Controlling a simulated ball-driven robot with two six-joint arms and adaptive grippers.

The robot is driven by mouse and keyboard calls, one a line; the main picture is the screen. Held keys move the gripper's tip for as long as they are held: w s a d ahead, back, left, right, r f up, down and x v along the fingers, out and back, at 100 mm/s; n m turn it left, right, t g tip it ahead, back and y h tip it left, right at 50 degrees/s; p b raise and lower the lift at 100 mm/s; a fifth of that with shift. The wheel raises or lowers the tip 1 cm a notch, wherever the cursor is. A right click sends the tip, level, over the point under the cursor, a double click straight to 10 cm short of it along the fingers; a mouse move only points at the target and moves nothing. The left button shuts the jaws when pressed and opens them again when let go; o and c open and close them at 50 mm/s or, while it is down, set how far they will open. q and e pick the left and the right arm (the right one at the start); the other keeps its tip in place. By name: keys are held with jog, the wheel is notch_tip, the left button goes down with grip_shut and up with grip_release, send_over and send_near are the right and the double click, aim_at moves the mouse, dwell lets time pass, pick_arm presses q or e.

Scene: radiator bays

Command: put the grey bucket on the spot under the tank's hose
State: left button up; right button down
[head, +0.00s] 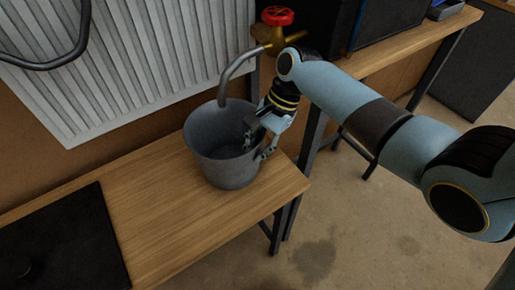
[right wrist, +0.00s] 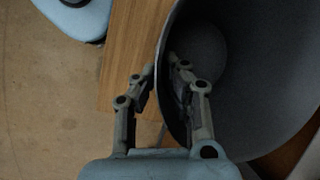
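The grey bucket (head: 222,165) stands on the wooden bench under the bent grey hose (head: 238,72), whose end is above the bucket's opening. The hose comes from a brass valve with a red handwheel (head: 277,16). No marked spot shows; the bucket may cover it. My right gripper (head: 260,147) is at the bucket's right rim, one finger inside and one outside. In the right wrist view the bucket (right wrist: 245,75) fills the right side, and the fingers (right wrist: 162,68) straddle its wall with a gap between them. My left gripper is out of view.
The wooden bench (head: 160,225) has a black panel (head: 65,240) at its left end. A ribbed white radiator (head: 140,60) stands behind. A second bench with dark boxes (head: 385,18) is at the upper right. Bare floor (head: 340,255) lies right of the bench edge.

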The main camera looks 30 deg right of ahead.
jog(key=c, duration=1.5)
grip_release()
jog(key=shift+r, duration=0.1)
jog(key=v, duration=1.2)
